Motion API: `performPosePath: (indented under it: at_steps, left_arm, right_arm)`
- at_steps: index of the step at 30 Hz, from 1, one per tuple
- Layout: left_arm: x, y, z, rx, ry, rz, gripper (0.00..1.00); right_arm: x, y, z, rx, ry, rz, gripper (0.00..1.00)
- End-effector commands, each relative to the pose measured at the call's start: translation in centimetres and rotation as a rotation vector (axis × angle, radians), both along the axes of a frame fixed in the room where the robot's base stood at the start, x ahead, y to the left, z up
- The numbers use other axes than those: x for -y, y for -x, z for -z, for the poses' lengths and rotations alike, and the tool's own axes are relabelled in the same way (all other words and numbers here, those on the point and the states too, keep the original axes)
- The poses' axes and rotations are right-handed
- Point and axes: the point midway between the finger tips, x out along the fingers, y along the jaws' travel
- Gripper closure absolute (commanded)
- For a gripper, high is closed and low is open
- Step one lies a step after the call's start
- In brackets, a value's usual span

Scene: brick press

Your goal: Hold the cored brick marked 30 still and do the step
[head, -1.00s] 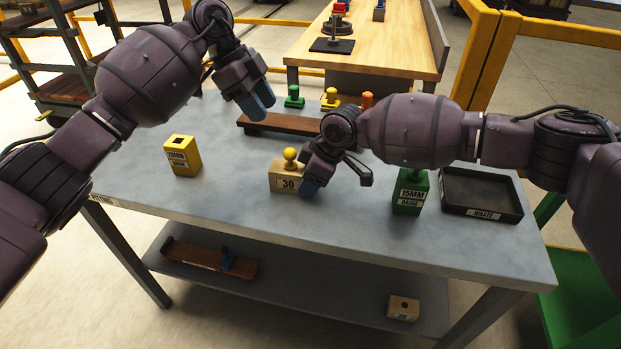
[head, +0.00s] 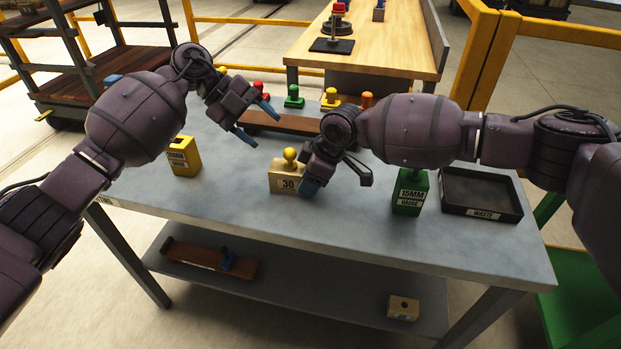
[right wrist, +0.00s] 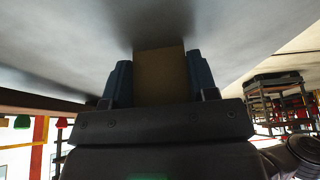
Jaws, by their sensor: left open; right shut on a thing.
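The cored brick marked 30 (head: 286,184) is tan and stands on the grey table, with a yellow round-topped knob (head: 290,155) on its top. My right gripper (head: 312,187) is shut on the brick from its right side. In the right wrist view the brick (right wrist: 160,75) sits between the two blue fingers. My left gripper (head: 258,124) is open and empty, above the table behind and to the left of the brick. Its blue fingers are spread and touch nothing that I can make out.
A yellow gauge block (head: 184,158) stands at left. A green 15MM gauge (head: 409,194) and a black waste tray (head: 481,213) stand at right. The table front is clear.

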Motion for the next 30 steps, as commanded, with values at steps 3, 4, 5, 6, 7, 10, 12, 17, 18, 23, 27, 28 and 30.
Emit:
performPosePath:
  at_steps: [3,4,5,6,7,10,12,17,18,23,27,28,30]
  left_arm:
    - [-0.3,0.3,0.7,0.091,0.084,0.084,0.39]
    - [-0.3,0.3,0.9,0.115,0.106,0.106,0.39]
    - [-0.4,0.4,1.0,0.142,0.127,0.126,0.39]
    - [-0.4,0.4,1.1,0.178,0.156,0.152,0.39]
    - [-0.5,0.5,1.3,0.204,0.177,0.172,0.39]
    - [-0.8,0.6,1.7,0.297,0.246,0.231,0.39]
    - [-0.9,0.7,2.0,0.363,0.293,0.27,0.39]
    - [-1.4,1.0,2.7,0.525,0.392,0.347,0.39]
    - [-1.5,1.0,2.8,0.567,0.417,0.365,0.39]
    - [-2.1,1.2,3.4,0.742,0.501,0.426,0.39]
    - [-2.6,1.3,3.9,0.9,0.565,0.468,0.39]
    - [-2.8,1.4,4.0,0.935,0.576,0.476,0.39]
    - [-3.1,1.4,4.2,1.018,0.601,0.493,0.39]
  right_arm:
    - [0.0,0.0,0.0,0.0,-0.001,0.0,0.68]
    - [0.0,0.0,0.0,0.0,-0.001,0.0,0.68]
    - [0.0,0.0,0.0,0.0,-0.001,0.0,0.68]
    - [0.0,0.0,0.0,0.0,-0.001,0.0,0.68]
    - [0.0,0.0,0.0,0.0,-0.001,0.0,0.68]
    - [0.0,0.0,0.0,0.0,-0.001,0.0,0.68]
    - [0.0,0.0,0.0,0.0,-0.001,0.0,0.68]
    - [0.0,0.0,0.0,0.001,-0.001,-0.001,0.68]
    - [0.0,0.0,0.0,0.001,-0.001,-0.001,0.68]
    - [0.0,0.0,0.0,0.001,-0.001,-0.001,0.68]
    - [0.0,0.0,0.0,0.001,-0.001,-0.001,0.68]
    - [0.0,0.0,0.0,0.001,-0.001,-0.001,0.68]
    - [0.0,0.0,0.0,0.001,-0.001,-0.001,0.68]
